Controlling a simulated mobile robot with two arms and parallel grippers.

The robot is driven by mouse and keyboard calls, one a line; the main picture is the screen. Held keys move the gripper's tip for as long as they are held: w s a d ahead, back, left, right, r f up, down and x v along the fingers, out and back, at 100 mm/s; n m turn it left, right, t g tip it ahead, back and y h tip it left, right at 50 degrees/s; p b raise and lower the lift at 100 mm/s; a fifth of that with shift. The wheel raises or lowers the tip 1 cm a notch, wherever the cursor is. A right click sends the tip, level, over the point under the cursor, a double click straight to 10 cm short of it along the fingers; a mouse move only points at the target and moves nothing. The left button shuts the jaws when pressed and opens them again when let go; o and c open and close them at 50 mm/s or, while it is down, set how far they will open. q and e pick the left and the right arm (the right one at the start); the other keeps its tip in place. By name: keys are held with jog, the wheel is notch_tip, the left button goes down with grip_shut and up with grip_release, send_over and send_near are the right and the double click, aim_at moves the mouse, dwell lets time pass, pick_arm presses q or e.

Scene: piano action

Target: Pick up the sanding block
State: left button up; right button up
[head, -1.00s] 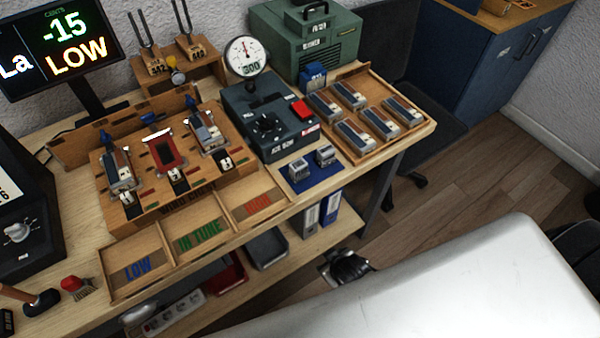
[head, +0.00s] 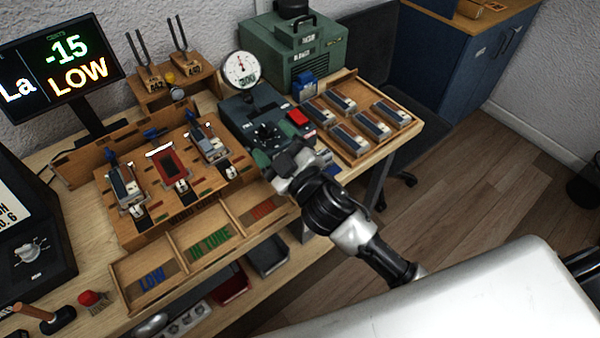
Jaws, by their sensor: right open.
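I cannot tell for sure which object is the sanding block. My right gripper (head: 284,170) is open, at the front edge of the bench between the grey tester box and the row of labelled bins. It covers most of the blue mat (head: 325,158), and the two small grey blocks on that mat are mostly hidden behind it. No object shows between its fingers. A small blue block-like item (head: 305,86) stands at the back left of the wooden tray. My left gripper is not in view.
The grey tester box (head: 245,105) with a dial and the green case (head: 290,45) stand behind. The wooden rack (head: 160,225) and bins marked LOW and IN TUNE (head: 207,243) lie left. A red-topped item (head: 90,298) stands front left.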

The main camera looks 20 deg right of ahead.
jog(key=s+a+r+n+g+y, duration=0.1)
jog(key=a+r+n+g+y, duration=0.4)
jog(key=a+r+n+y, duration=0.5)
jog(key=s+a+f+n+g, duration=0.35)
jog(key=f+n+g, duration=0.35)
jog(key=n+g, duration=0.85)
jog(key=w+d+f+n+h, duration=0.1)
jog(key=w+d+f+h, duration=0.1)
jog(key=d+h, duration=0.3)
jog(key=w+d+f+n+t+h, duration=0.1)
jog(key=w+d+f+h, duration=0.1)
jog(key=d+h, duration=0.3)
jog(key=w+d+f+n+t+h, duration=0.1)
jog(key=w+d+h, duration=0.1)
jog(key=d+h, duration=0.3)
jog(key=shift+w+d+f+n+h, duration=0.1)
jog(key=shift+d+f+n+h, duration=0.1)
jog(key=shift+d, duration=0.7)
jog(key=shift+w+d+f+n+h, duration=0.1)
jog(key=shift+d+f, duration=0.1)
jog(key=shift+d, duration=0.65)
jog(key=f, duration=0.1)
jog(key=f+p, duration=0.1)
jog(key=f, duration=0.2)
jog(key=shift+d+f, duration=0.15)
jog(key=shift+d, duration=0.1)
notch_tip(320, 180, down, 6)
jog(key=shift+r+p, duration=0.2)
jog(key=shift+p, duration=0.95)
jog(key=shift+f, duration=0.35)
